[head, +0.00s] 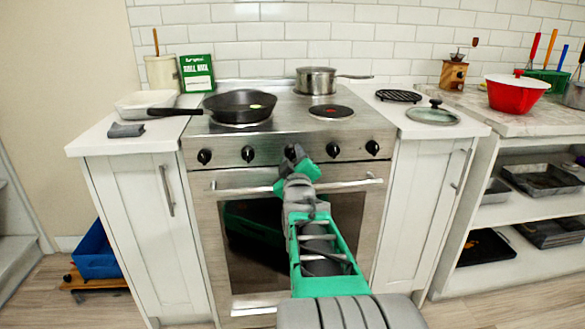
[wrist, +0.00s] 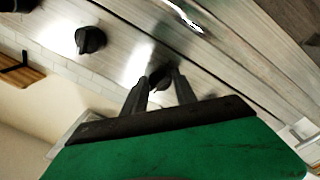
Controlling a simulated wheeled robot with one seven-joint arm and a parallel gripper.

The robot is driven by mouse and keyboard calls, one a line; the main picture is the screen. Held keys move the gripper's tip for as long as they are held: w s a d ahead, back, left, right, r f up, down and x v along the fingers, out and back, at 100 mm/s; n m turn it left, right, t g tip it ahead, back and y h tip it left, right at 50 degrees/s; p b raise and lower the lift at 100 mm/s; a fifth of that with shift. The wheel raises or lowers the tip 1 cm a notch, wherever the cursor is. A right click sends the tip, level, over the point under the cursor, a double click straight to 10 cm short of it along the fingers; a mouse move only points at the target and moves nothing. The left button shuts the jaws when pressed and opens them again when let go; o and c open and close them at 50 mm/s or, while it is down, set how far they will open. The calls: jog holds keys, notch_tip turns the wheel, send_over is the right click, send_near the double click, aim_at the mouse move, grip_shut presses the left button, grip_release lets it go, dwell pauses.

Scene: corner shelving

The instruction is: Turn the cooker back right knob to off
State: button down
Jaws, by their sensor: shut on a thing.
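The steel cooker (head: 225,172) stands between two white cabinets, with several black knobs in a row on its front panel. My gripper (head: 294,165) is at the middle knob (head: 292,151) and hides part of it. In the wrist view my gripper (wrist: 160,88) has a finger on each side of that knob (wrist: 160,74), shut on it. Another knob (wrist: 90,40) shows free to the left there. In the head view the knobs to the right (head: 332,150) are clear of my gripper. I see no markings telling which burner a knob serves.
A black frying pan (head: 240,105) sits on the left of the hob and a steel saucepan (head: 316,80) at the back right. The front right plate (head: 331,111) is bare. The oven door handle (head: 345,185) runs just below the knobs, near my arm.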

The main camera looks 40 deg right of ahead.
jog(key=shift+f+n+b, duration=0.1)
jog(key=shift+n+b, duration=0.9)
jog(key=shift+n, duration=0.3)
jog(key=c, duration=1)
grip_release()
jog(key=shift+s, duration=0.1)
jog(key=p+v, duration=0.1)
jog(key=v, duration=0.6)
jog(key=shift+s+a, duration=0.2)
jog(key=shift+s, duration=0.1)
